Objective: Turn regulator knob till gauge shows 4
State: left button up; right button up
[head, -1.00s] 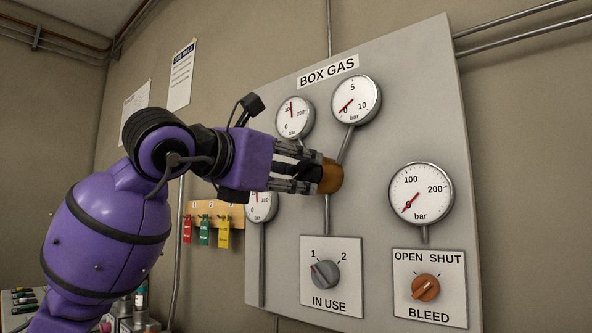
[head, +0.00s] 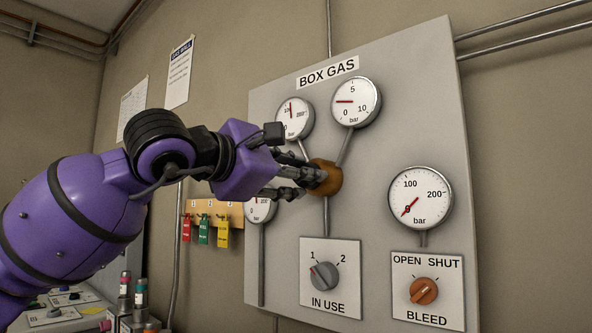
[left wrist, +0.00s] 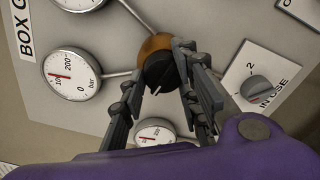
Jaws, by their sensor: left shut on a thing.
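The regulator is a brass body (head: 328,178) on the panel, with a black knob (left wrist: 160,73) that shows in the left wrist view with a light pointer mark. My left gripper (head: 308,178) is shut on the knob, one finger on each side. In the head view the fingers hide most of the knob. The gauge (head: 356,102) above the regulator is marked 0, 5 and 10 bar. Its red needle points level to the left, between 0 and 5, at roughly 2. My right gripper is not in view.
The BOX GAS panel (head: 385,240) also carries a 200 bar gauge (head: 294,118), a bleed gauge (head: 420,195), the grey IN USE selector (head: 324,276) and the orange BLEED knob (head: 424,291). Coloured tags (head: 204,230) hang left of the panel.

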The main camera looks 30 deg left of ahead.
pick_arm(q)
jog(key=m, duration=0.6)
jog(key=r+m, duration=0.1)
jog(key=m, duration=0.2)
jog(key=shift+s+d+r+b, duration=0.1)
jog(key=shift+s+b, duration=0.05)
jog(key=shift+b, duration=0.2)
jog(key=shift+m, duration=0.4)
jog(key=o, duration=0.9)
jog(key=shift+d, duration=0.1)
jog(key=shift+o, duration=0.5)
jog(key=shift+f, duration=0.2)
jog(key=shift+f, duration=0.15)
